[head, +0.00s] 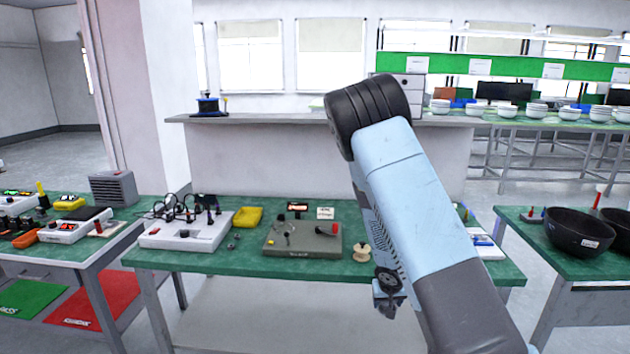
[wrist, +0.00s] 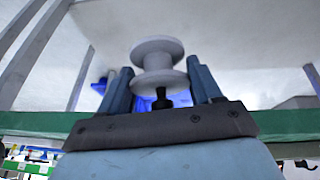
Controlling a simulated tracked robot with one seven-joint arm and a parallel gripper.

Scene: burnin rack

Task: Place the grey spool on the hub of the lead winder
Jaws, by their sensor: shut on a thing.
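A grey spool (wrist: 158,62) with two round flanges sits between the fingers of my gripper (wrist: 160,88) in the wrist view. The gripper is shut on it. In the head view my gripper (head: 386,298) hangs low in front of the green bench's front edge, and I cannot make out the grey spool there. I cannot tell for sure which device is the lead winder. An olive-grey box (head: 290,244) with small fittings on top stands mid-bench, left of the gripper. A blue and black device (head: 208,106) stands on the rear ledge.
A cream spool (head: 362,253) stands on the green bench (head: 240,264) by its front edge, close to my gripper. Black bowls (head: 578,232) stand on the right bench. My arm hides the bench's right part.

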